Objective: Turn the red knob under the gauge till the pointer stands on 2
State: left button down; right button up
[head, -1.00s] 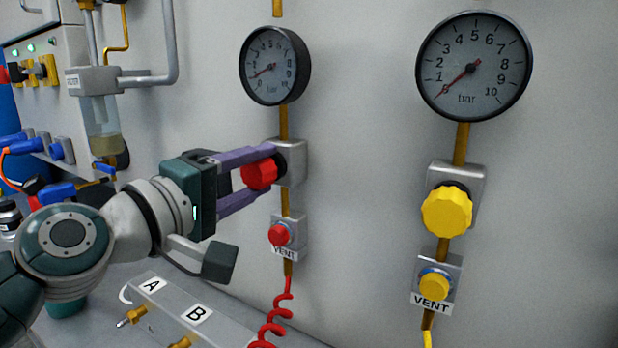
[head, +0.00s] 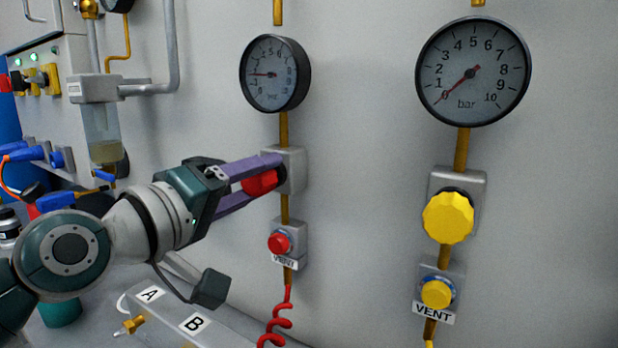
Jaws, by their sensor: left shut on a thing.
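The red knob (head: 261,182) sits on a grey valve block (head: 294,168) on the wall, under the smaller left gauge (head: 275,73). My left gripper (head: 268,180) is shut on the red knob, one purple finger above and one below it. The fingers hide part of the knob, and the gripper is rolled at a tilt. The left gauge's red pointer (head: 262,74) lies nearly level, pointing left, somewhere around 1 to 2. The dial is too small and slanted to read exactly. My right gripper is not in view.
A red vent button (head: 279,243) sits just below the knob, with a coiled red hose (head: 275,322) under it. To the right are a larger gauge (head: 473,71) reading near 0, a yellow knob (head: 448,217) and a yellow vent button (head: 437,293). A box marked A and B (head: 172,312) stands below.

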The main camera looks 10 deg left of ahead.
pick_arm(q)
jog(key=shift+c, duration=1.4)
grip_release()
jog(key=v, duration=1)
